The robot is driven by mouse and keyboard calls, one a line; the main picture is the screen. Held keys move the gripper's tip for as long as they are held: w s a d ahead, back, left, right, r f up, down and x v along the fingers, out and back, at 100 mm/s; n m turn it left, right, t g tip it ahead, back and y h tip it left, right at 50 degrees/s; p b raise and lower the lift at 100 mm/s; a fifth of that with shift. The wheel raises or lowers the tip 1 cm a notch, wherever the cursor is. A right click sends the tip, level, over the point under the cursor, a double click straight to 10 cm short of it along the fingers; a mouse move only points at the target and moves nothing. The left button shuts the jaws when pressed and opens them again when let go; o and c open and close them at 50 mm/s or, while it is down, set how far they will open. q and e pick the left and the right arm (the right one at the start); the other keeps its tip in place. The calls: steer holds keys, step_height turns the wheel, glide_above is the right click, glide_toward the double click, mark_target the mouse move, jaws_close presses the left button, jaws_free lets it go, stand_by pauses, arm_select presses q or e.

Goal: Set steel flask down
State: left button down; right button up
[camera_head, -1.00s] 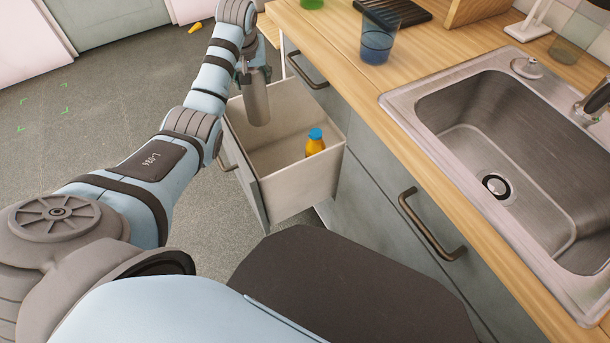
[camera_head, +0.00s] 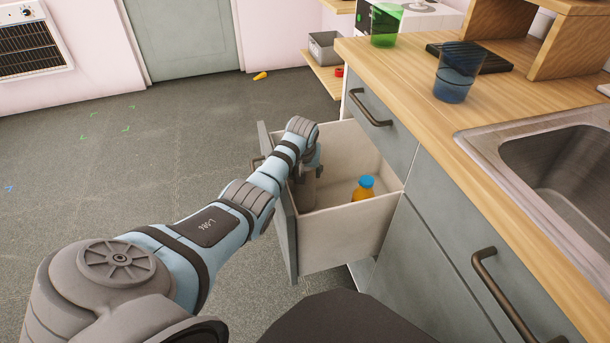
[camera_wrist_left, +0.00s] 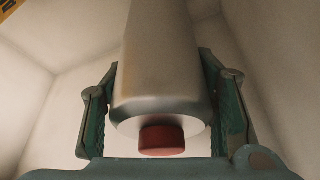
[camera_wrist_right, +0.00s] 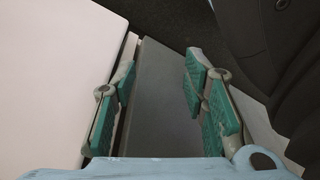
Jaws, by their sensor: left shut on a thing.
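The steel flask (camera_head: 305,193) is a grey metal cylinder, inside the open drawer (camera_head: 352,238) near its front panel. In the left wrist view the flask (camera_wrist_left: 160,62) has a dull red cap at the end near my palm. My left gripper (camera_head: 309,165) is shut on the flask, with a finger pad on each side. The left gripper (camera_wrist_left: 165,100) also shows in its wrist view. The flask's lower end is hidden, so I cannot tell whether it touches the drawer floor. My right gripper (camera_wrist_right: 160,95) is open and empty, seen only in its wrist view.
An orange bottle with a blue cap (camera_head: 364,188) stands in the drawer, right of the flask. The wooden counter (camera_head: 410,75) above holds a blue cup (camera_head: 457,72), a green cup (camera_head: 385,25) and the sink (camera_head: 500,140).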

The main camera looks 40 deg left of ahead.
arm_select(q)
steer(key=shift+r, duration=0.15)
steer(key=c, duration=0.6)
jaws_free()
steer(key=shift+c, duration=0.2)
arm_select(e)
steer(key=shift+r, duration=0.1)
arm_select(q)
steer(key=p+v, duration=0.6)
steer(key=v, duration=0.1)
steer(key=shift+r, duration=0.2)
steer(key=shift+s+r, duration=0.1)
steer(key=shift+r, duration=0.1)
steer(key=shift+f, duration=0.1)
arm_select(e)
steer(key=s+d+r+n+g, duration=0.1)
steer(key=s+d, duration=0.2)
steer(key=s, duration=0.6)
steer(key=shift+d+r+g+h, duration=0.25)
steer(key=shift+r+g+h, duration=0.05)
steer(key=shift+r+g, duration=0.1)
